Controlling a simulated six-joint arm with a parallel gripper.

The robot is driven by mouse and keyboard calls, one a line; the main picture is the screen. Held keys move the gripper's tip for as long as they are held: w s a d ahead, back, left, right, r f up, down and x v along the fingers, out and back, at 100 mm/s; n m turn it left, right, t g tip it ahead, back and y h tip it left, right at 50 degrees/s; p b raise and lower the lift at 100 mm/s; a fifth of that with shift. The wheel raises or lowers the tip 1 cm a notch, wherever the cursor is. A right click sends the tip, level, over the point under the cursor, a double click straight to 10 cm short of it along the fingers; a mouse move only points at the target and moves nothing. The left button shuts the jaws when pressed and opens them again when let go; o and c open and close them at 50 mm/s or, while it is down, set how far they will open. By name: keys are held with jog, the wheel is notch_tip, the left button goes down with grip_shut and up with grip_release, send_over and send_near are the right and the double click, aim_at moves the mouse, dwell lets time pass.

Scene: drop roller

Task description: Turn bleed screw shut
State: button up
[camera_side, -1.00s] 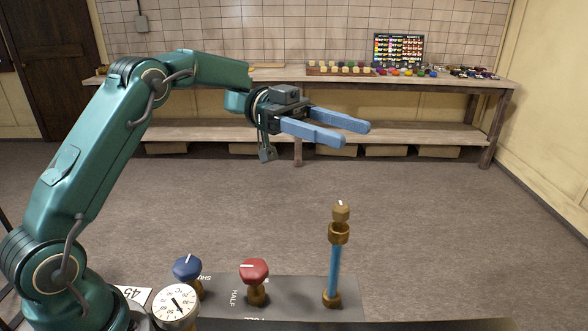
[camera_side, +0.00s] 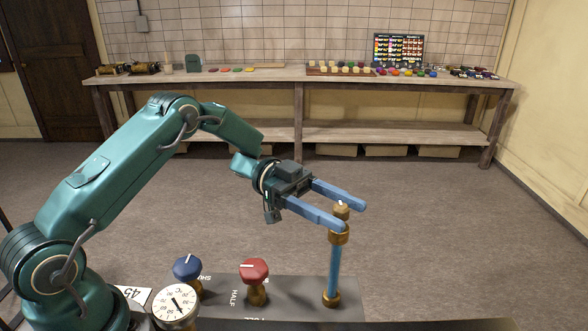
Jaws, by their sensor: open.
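The bleed screw (camera_side: 342,208) is a small brass head with a white mark, on top of a brass collar (camera_side: 338,236) and an upright blue pipe (camera_side: 334,268). My gripper (camera_side: 353,214) is open, its two blue fingers pointing right. In the picture, the near finger passes in front of the brass top and the far finger lies behind it, so the screw head shows between the fingertips. I cannot tell whether either finger touches it. The near finger hides part of the brass below the head.
A red knob (camera_side: 254,270) and a blue knob (camera_side: 187,268) stand left of the pipe on the dark panel (camera_side: 300,290). A round dial gauge (camera_side: 175,306) is at the front left. The floor behind is clear up to a long bench (camera_side: 470,84) with small parts.

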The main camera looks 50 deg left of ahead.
aim_at(347, 215)
jog(key=shift+w+d, duration=0.15)
jog(key=shift+d, duration=1.65)
grip_shut()
jog(key=shift+m+g, duration=0.7)
jog(key=shift+g, duration=0.4)
grip_release()
